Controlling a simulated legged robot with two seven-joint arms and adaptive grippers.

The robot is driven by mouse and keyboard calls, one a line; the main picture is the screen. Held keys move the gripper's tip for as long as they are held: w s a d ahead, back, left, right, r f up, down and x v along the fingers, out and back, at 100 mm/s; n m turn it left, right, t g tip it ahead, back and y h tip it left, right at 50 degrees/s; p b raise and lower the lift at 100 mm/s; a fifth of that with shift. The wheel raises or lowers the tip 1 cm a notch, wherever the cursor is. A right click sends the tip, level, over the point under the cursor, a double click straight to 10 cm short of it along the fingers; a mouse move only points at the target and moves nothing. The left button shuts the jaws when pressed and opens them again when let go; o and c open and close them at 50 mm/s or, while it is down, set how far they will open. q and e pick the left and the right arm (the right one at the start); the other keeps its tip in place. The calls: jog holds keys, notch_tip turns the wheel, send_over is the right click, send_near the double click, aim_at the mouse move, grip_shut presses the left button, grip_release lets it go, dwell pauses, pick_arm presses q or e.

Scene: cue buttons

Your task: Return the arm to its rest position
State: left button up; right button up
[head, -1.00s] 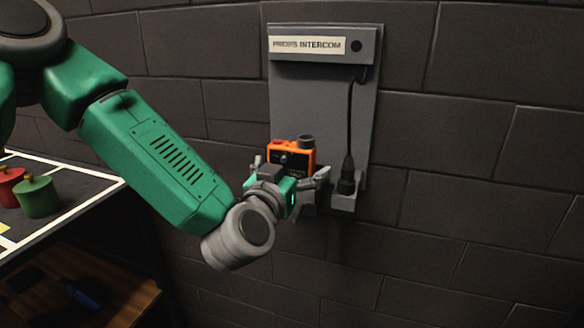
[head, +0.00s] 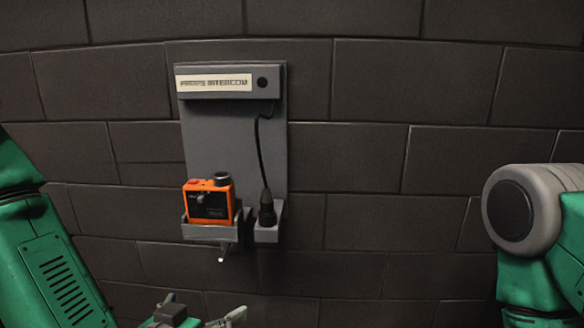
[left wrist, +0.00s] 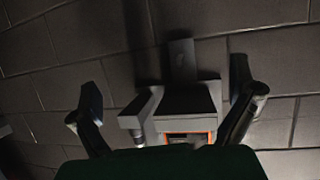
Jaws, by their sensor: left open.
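My left gripper (head: 205,318) is low in the head view, below the wall panel, cut off by the bottom edge. Its fingers are spread and nothing shows between them. In the left wrist view its two fingers (left wrist: 172,108) stand wide apart, with the panel's underside between and beyond them. My left arm (head: 55,270) comes in from the left. An orange box (head: 208,203) with a dark front and a knob on top sits upright in the panel's grey holder (head: 212,233). My right arm (head: 535,210) shows at the right; its gripper is out of view.
The grey intercom panel (head: 225,135) is fixed to a dark block wall (head: 360,90). A black plug (head: 267,209) on a cord rests in a smaller holder beside the orange box. Open space lies in front of the wall between my arms.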

pick_arm(q)
jog(key=s+a+f+g, duration=0.1)
jog(key=s+f+g, duration=0.1)
jog(key=s+f, duration=0.3)
jog(key=s+a+f+g, duration=0.1)
jog(key=s+f+g, duration=0.2)
jog(key=f, duration=0.4)
jog(key=s+a+f+g, duration=0.2)
jog(key=s+a+f, duration=0.1)
jog(key=s, duration=0.3)
jog(key=s+a+f+g+y, duration=0.1)
jog(key=s+a+f+g, duration=0.2)
jog(key=s+f, duration=0.1)
jog(key=s+a+f+n+g+y, duration=0.1)
jog(key=s+a+f+g, duration=0.1)
jog(key=s+a+f, duration=0.2)
jog(key=s+p, duration=0.1)
jog(key=s, duration=0.2)
jog(key=shift+s+g, duration=0.3)
jog(key=shift+g, duration=0.1)
